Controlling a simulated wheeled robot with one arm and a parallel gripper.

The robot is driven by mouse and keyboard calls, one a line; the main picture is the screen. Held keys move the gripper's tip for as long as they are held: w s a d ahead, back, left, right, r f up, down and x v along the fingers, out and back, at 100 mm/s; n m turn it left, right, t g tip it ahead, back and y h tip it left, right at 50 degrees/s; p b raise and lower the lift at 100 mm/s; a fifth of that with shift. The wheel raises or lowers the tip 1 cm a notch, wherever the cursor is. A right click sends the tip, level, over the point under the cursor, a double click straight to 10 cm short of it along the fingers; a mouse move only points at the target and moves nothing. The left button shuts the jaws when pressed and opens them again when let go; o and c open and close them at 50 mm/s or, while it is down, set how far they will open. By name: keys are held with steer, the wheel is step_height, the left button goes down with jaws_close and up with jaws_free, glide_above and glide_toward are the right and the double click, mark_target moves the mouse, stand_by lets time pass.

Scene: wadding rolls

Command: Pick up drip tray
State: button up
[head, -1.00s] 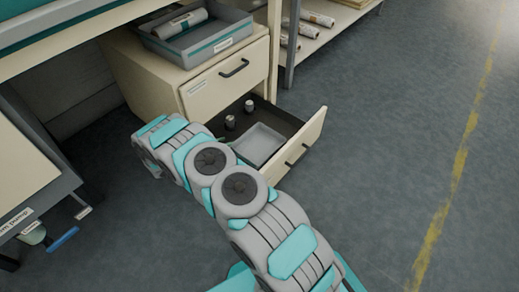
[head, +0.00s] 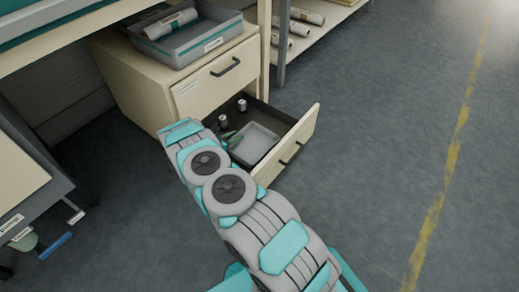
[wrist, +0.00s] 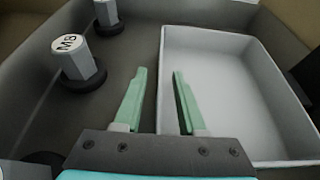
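The drip tray appears to be the shallow, light grey rectangular tray (head: 255,143) in the open lower drawer (head: 290,150). It also shows on the right of the wrist view (wrist: 235,85). My gripper (wrist: 158,85) is open, with two green fingers apart and nothing between them but the tray's left wall below. The left finger lies over the dark drawer floor and the right finger over the tray's inside. I cannot tell how far the fingertips are above the rim. In the head view my arm hides part of the drawer and tray.
A metal hex piece marked M8 (wrist: 78,60) stands left of my fingers, with another (wrist: 107,15) behind it. The closed upper drawer (head: 222,75) is above. A grey bin (head: 190,40) with a roll sits on the cabinet. The floor at right is clear.

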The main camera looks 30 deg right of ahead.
jaws_close()
stand_by(0.3)
stand_by(1.2)
